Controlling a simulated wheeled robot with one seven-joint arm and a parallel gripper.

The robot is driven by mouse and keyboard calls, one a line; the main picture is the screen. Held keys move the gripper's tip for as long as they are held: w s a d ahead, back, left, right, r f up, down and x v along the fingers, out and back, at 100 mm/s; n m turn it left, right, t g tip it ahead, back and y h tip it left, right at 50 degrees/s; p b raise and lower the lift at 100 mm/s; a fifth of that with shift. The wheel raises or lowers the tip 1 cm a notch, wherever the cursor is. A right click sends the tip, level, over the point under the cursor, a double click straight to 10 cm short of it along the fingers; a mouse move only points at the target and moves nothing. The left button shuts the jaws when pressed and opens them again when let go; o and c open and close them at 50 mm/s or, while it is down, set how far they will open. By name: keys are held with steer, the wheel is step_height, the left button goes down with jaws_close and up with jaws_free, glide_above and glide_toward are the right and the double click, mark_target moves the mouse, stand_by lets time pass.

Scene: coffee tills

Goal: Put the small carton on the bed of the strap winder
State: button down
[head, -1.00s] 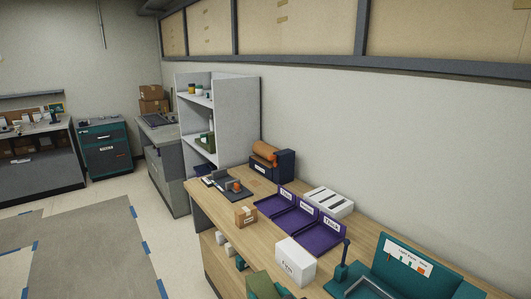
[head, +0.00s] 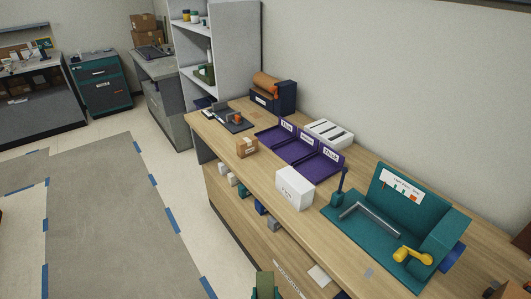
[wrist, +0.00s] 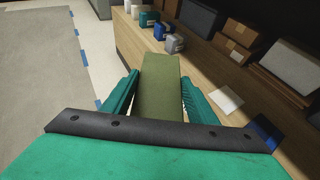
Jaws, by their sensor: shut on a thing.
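My gripper (wrist: 160,95) is shut on an olive-green block (wrist: 160,82), which lies between its teal fingers in the wrist view. The block also shows at the bottom edge of the head view (head: 265,283), in front of the counter. A small brown carton (head: 247,147) stands on the counter, left of a white box (head: 294,188). A teal machine with a yellow crank (head: 412,255), which looks like the strap winder, stands at the counter's right. Its flat bed (head: 352,228) carries a grey angled rail and looks otherwise bare.
Purple trays (head: 318,165) and a white slotted box (head: 328,134) stand behind the white box. A dark blue unit with an orange roll (head: 273,96) is farther back. Small blocks (head: 231,181) line a lower ledge on the counter's front. Open floor (head: 115,220) lies left.

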steer(key=f, duration=0.1)
steer(key=s+f, duration=0.1)
steer(key=f, duration=0.1)
steer(key=shift+d, duration=0.1)
steer(key=shift+w+r, duration=0.1)
steer(key=shift+r, duration=0.05)
